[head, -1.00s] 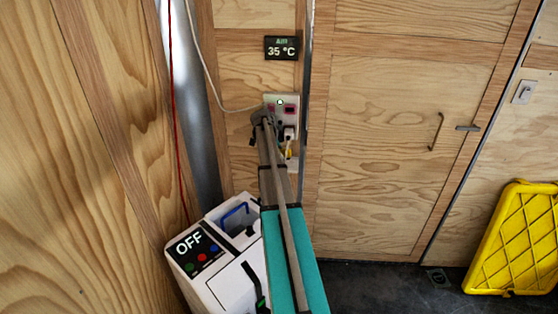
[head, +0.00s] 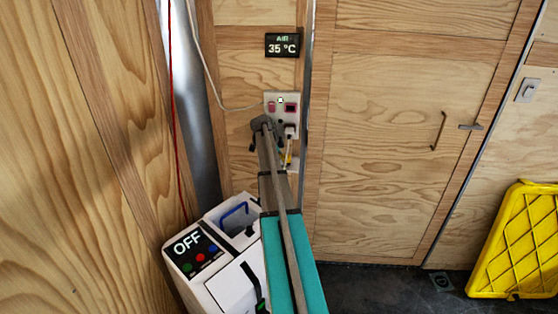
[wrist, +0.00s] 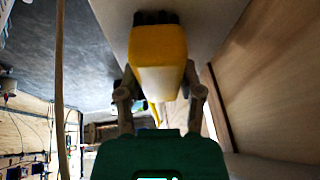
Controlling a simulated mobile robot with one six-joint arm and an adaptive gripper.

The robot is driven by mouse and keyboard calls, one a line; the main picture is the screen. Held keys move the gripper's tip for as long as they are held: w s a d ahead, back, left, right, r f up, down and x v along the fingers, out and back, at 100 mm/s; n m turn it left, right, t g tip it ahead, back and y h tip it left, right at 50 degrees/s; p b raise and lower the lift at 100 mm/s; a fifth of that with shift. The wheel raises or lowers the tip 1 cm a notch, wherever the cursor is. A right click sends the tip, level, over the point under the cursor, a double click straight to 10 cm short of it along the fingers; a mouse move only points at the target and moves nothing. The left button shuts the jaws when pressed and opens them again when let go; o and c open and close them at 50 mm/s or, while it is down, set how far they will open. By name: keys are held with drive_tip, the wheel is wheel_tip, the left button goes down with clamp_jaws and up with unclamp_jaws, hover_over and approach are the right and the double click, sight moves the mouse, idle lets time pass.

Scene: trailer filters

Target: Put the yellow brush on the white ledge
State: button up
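The yellow brush (wrist: 160,60) fills the upper middle of the wrist view, its dark bristles at the top. My gripper (wrist: 161,80) has one finger along each side of it and appears closed on it. A pale, flat surface (wrist: 215,20), possibly the white ledge, lies behind and around the brush; I cannot tell whether they touch. My arm hides most of the gripper there.
A socket panel (head: 281,107) with a plug is on the wooden wall, below a temperature display (head: 282,44). A white machine (head: 215,255) marked OFF stands left of my arm. A yellow crate (head: 520,240) is at the right.

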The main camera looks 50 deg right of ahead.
drive_tip(key=o, duration=0.4)
drive_tip(key=shift+r, duration=0.1)
drive_tip(key=p+v, duration=0.3)
drive_tip(key=shift+r, duration=0.25)
drive_tip(key=w+a, duration=0.2)
drive_tip(key=a, duration=0.1)
drive_tip(key=w+a, duration=0.2)
drive_tip(key=a, duration=0.2)
drive_tip(key=w+a, duration=0.1)
drive_tip(key=a, duration=0.2)
drive_tip(key=shift+w+a+f, duration=0.25)
drive_tip(key=shift+w, duration=0.15)
idle(0.4)
